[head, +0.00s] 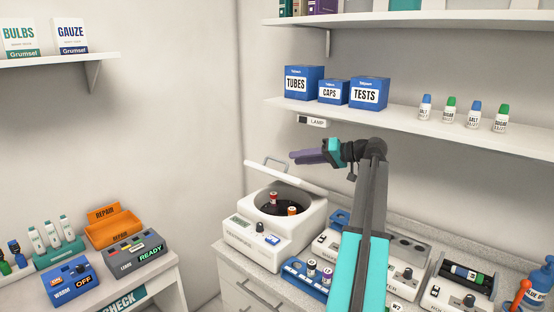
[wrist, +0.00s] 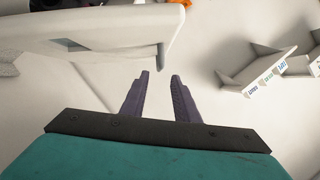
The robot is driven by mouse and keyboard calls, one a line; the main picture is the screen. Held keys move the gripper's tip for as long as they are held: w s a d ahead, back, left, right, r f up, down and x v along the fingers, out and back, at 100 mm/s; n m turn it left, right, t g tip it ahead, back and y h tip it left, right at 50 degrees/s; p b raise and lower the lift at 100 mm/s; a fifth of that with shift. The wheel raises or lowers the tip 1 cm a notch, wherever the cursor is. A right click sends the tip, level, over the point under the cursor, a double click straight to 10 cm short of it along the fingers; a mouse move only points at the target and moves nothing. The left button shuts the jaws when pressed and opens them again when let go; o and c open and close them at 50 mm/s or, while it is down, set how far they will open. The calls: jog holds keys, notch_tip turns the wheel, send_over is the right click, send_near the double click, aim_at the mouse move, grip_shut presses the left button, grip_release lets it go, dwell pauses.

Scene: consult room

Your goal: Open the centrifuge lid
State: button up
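The white centrifuge (head: 268,228) stands on the counter in the head view. Its lid (head: 291,178) is raised and tilted, with a grey handle (head: 268,164) at its upper left edge. The open bowl shows a red-capped and an orange-capped tube. My gripper (head: 292,157) is above the lid, near the handle, pointing left. In the wrist view my gripper (wrist: 160,76) has its two dark fingers apart with nothing between them. The white lid (wrist: 110,28) lies at the upper left there, apart from the fingers.
A blue tube rack (head: 305,281) and other devices stand on the counter right of the centrifuge. A shelf (head: 400,120) with blue boxes and small bottles runs above my arm. A lower table at left holds a READY device (head: 133,255) and an orange bin (head: 113,228).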

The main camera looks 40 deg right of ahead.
aim_at(277, 160)
jog(key=p+x, duration=0.3)
jog(key=x, duration=0.6)
jog(key=shift+w, duration=0.1)
grip_shut()
